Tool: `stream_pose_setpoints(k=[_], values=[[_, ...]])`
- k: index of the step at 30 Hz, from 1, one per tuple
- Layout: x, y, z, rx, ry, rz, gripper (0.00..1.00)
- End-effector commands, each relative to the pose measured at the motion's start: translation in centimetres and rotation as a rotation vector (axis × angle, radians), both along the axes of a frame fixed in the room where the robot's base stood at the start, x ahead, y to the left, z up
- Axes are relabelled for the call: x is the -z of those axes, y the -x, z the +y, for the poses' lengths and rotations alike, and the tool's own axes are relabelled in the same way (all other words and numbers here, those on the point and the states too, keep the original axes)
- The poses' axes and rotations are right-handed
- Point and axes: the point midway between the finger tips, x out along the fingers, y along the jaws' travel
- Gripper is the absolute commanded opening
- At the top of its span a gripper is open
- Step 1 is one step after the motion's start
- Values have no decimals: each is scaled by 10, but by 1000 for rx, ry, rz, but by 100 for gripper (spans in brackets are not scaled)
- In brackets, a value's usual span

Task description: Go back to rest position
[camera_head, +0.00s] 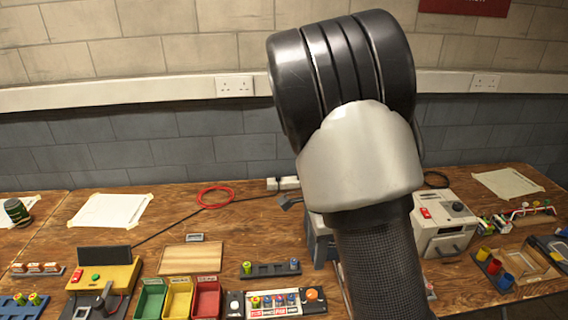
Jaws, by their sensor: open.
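My arm rises through the middle of the head view, with a dark ribbed joint at the top, a pale link below it and a black mesh-covered section under that. My gripper does not show in this view; it is out of frame or hidden behind the arm. The arm stands in front of the wooden workbench (165,218) and appears apart from the things on it. It hides part of the bench's middle and most of a grey device (322,240) there.
On the bench are a yellow device (122,276), green, yellow and red bins (178,298), a button panel (236,304), a battery rack (270,270), a white machine (443,222) and a tray of coloured cups (520,264). A red cable ring (215,189) lies near the back. A block wall closes the rear.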

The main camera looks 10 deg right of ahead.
Motion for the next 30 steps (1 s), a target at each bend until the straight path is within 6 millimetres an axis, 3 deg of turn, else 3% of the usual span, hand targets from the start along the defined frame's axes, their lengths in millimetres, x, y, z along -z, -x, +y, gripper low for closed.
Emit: stream_pose_setpoints(k=[4,8,12,18,24,30], values=[[-32,7,5,-89,-40,-31,45],[-92,29,13,-299,-94,-105,45],[-160,64,17,-599,-96,-217,45],[-236,123,14,-1024,42,-361,45],[-273,171,5,-1344,256,-406,45],[-282,190,-1,-1475,369,-393,45]])
